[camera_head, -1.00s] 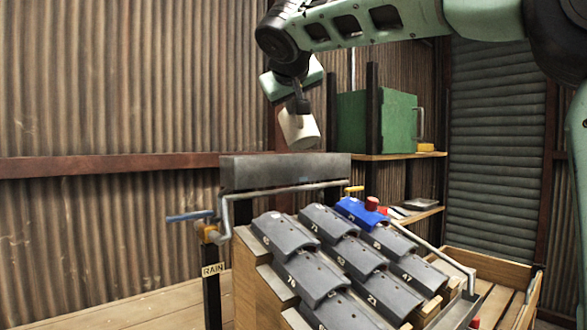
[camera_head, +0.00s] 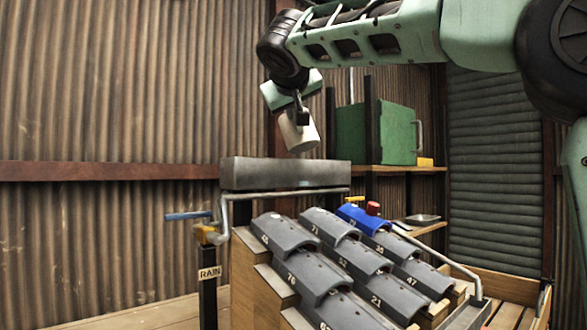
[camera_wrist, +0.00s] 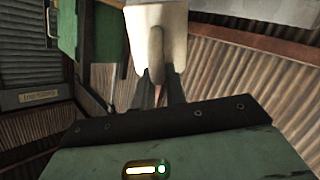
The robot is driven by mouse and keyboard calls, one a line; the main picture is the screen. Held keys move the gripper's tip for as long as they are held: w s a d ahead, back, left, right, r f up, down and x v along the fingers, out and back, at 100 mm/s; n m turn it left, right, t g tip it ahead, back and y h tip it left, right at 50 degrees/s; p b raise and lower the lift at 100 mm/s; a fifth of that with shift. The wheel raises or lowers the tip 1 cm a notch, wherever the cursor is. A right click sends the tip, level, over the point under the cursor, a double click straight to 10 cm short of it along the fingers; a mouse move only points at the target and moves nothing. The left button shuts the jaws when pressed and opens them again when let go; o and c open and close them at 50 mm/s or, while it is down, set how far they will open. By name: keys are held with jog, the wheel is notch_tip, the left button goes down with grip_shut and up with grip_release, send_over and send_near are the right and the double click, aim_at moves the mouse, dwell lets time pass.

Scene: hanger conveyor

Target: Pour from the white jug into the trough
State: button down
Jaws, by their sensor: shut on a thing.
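The white jug (camera_head: 299,134) hangs in the air above the grey trough (camera_head: 285,173), slightly tilted. My gripper (camera_head: 298,110) is shut on the jug and holds it from above in the head view. The wrist view shows the jug (camera_wrist: 157,40) between the dark fingers of my gripper (camera_wrist: 158,88). The trough is a long grey box behind the top of the tile rack. There is a gap between the jug and the trough. The jug's contents are hidden.
Grey numbered tiles (camera_head: 313,270) and a blue tile (camera_head: 362,217) with a red knob (camera_head: 373,208) lie on the sloping rack below. A green box (camera_head: 378,134) sits on a shelf (camera_head: 398,169) at right.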

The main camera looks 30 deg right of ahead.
aim_at(299, 128)
jog(key=shift+f+t+h+b, duration=0.5)
jog(key=shift+f+t+b, duration=0.45)
jog(key=shift+b, duration=2.8)
jog(key=shift+s+a+f+b, duration=0.1)
jog(key=shift+s+a+b, duration=0.15)
jog(key=shift+b, duration=0.75)
jog(key=t+b, duration=0.1)
jog(key=b, duration=0.3)
jog(key=shift+d+f+h, duration=0.1)
jog(key=shift+f+h, duration=0.3)
jog(key=shift+w+d+t+b, duration=0.2)
jog(key=shift+t+b, duration=0.25)
jog(key=shift+b, duration=0.55)
jog(key=shift+a, duration=0.1)
jog(key=t+h+b, duration=0.1)
jog(key=b, duration=0.3)
jog(key=shift+f, duration=0.25)
